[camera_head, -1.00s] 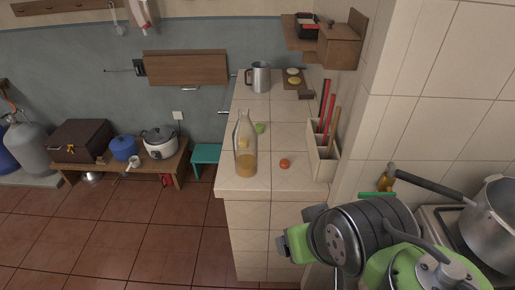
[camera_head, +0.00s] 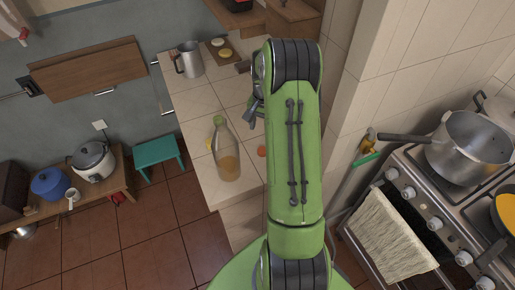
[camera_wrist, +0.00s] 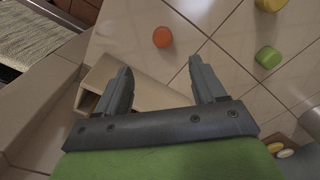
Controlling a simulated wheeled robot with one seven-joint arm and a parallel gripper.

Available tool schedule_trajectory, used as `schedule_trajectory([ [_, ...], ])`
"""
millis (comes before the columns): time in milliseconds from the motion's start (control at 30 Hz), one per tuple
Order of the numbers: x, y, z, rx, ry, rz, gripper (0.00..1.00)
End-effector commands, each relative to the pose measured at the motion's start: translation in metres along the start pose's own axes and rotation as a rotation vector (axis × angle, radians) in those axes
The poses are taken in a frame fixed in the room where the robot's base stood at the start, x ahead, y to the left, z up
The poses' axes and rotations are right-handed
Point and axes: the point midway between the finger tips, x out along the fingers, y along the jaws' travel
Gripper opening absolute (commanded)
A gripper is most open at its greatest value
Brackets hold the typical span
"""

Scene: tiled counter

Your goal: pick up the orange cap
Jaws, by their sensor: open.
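The orange cap (camera_head: 262,151) lies on the tiled counter (camera_head: 205,105), just left of my arm in the head view. In the wrist view the small round orange cap (camera_wrist: 162,37) lies on the tiles beyond my fingertips, with nothing touching it. My gripper (camera_wrist: 160,68) is open and empty, its two grey fingers apart and pointing towards the cap. In the head view only part of my gripper (camera_head: 254,108) shows beside my green arm, which hides the right part of the counter.
A glass bottle (camera_head: 226,160) stands left of the cap. A green cap (camera_wrist: 267,56) and a yellow one (camera_wrist: 270,4) lie to the right in the wrist view. A beige box (camera_wrist: 100,78) is close behind my left finger. A metal mug (camera_head: 188,62) stands farther back.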

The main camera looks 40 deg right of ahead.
Motion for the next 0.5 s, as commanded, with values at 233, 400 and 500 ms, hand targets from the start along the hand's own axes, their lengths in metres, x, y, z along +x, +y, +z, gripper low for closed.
schedule_trajectory([
  [233, 0.060, -0.001, 0.002, -0.005, -0.004, 0.000, 0.70],
  [400, 0.079, -0.001, 0.001, -0.005, -0.003, 0.000, 0.70],
  [500, 0.099, 0.000, -0.001, -0.005, -0.004, 0.000, 0.70],
])
